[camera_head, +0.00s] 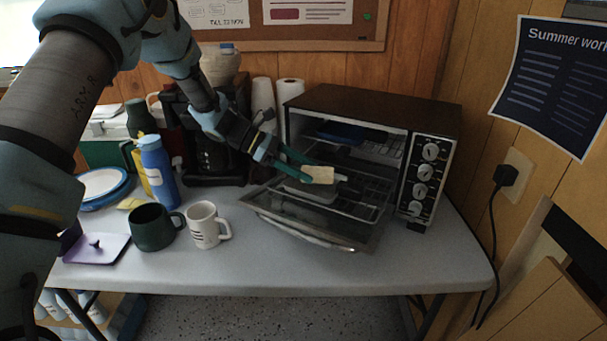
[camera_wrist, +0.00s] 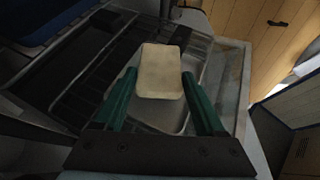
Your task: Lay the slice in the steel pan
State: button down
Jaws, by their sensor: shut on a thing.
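The slice (camera_head: 319,174) is a pale, flat, bread-like piece. My gripper (camera_head: 309,167) is shut on it, with a green finger on either side; the slice also shows between the fingers in the wrist view (camera_wrist: 160,72). The steel pan (camera_head: 308,192) is a shallow grey tray at the front of the open toaster oven (camera_head: 377,104). The slice is over the pan, partly hiding it in both views. The pan also shows below the slice in the wrist view (camera_wrist: 158,119). I cannot tell how small the gap between slice and pan is.
The oven door (camera_head: 300,230) hangs open in front, with a wire rack (camera_head: 366,207) around the pan. A dark blue item (camera_head: 341,131) lies inside, higher up. A white mug (camera_head: 203,226), green mug (camera_head: 152,228) and blue bottle (camera_head: 159,172) stand left. The table's right front is clear.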

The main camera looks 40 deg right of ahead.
jog(key=shift+f, duration=1.15)
jog(key=shift+f, duration=0.15)
jog(key=shift+c, duration=1.2)
grip_release()
jog(key=b+v, duration=0.2)
jog(key=v, duration=1)
jog(key=s+a+m+t+y, duration=0.3)
jog(key=a+m+t+y, duration=0.1)
jog(key=a, duration=1.7)
jog(key=s+a+m+t+y, duration=0.3)
jog(key=a+m+t+y, duration=0.1)
jog(key=a, duration=1.7)
jog(key=m+t, duration=0.1)
jog(key=t, duration=0.1)
jog(key=shift+a+m+t, duration=0.3)
jog(key=shift+m, duration=0.1)
